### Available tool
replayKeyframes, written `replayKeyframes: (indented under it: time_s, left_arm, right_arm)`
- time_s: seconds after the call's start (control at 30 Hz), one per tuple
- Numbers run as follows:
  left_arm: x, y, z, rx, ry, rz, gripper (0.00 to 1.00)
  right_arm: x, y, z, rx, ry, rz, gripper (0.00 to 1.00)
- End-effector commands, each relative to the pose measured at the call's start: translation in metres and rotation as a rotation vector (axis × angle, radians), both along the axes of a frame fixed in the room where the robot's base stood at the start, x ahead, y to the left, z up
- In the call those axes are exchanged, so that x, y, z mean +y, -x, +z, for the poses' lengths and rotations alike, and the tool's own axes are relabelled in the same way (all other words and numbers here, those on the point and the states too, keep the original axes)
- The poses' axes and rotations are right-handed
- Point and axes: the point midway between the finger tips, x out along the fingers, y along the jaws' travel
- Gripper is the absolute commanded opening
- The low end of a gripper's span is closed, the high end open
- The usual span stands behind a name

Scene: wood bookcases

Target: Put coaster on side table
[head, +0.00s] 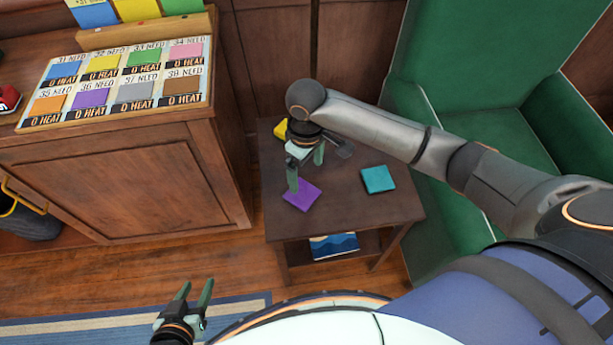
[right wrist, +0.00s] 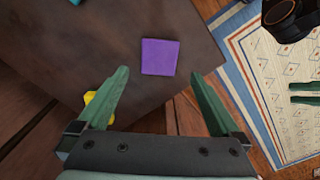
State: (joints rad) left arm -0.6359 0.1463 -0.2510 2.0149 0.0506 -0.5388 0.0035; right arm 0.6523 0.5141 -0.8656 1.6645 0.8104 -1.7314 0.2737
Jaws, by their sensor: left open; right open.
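My right gripper (head: 306,166) is open and empty above the table, just behind the purple coaster. In the right wrist view, the purple coaster (right wrist: 160,57) shows ahead, between the lines of the open fingers. My left gripper (head: 195,292) is open and empty, low over the floor at bottom left.
A wooden cabinet (head: 130,185) with a board of coloured squares (head: 120,80) stands to the left. A green armchair (head: 480,140) is close on the right. A blue-covered book (head: 334,246) lies on the table's lower shelf. A striped rug (head: 110,322) covers the floor at front left.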

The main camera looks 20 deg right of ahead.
Motion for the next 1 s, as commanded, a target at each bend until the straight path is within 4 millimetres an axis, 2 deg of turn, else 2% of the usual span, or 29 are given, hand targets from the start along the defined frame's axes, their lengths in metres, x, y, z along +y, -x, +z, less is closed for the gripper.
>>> replayKeyframes:
  time_s: [0.1,0.2,0.27,0.5,0.63,0.77,1.0]
  left_arm:
    - [-0.001,-0.001,0.003,-0.002,0.001,-0.002,0.50]
    - [-0.002,-0.003,0.005,-0.007,0.003,-0.002,0.50]
    - [-0.002,-0.004,0.005,-0.009,0.004,-0.002,0.50]
    - [-0.003,-0.006,0.006,-0.013,0.006,-0.002,0.50]
    - [-0.004,-0.006,0.007,-0.014,0.007,-0.001,0.50]
    - [-0.004,-0.006,0.007,-0.014,0.007,-0.001,0.50]
    - [-0.004,-0.003,0.006,-0.009,0.008,-0.001,0.50]
  right_arm:
    - [0.000,-0.001,0.013,-0.002,0.000,-0.001,1.00]
    - [0.005,0.002,0.011,-0.006,-0.017,0.002,1.00]
    - [0.013,0.006,0.003,-0.017,-0.048,0.006,1.00]
    - [0.076,0.033,-0.047,-0.174,-0.304,-0.014,1.00]
    - [0.095,0.050,-0.063,-0.294,-0.418,-0.070,1.00]
    - [0.096,0.067,-0.074,-0.425,-0.482,-0.143,1.00]
    - [0.062,0.105,-0.082,-0.642,-0.458,-0.249,1.00]
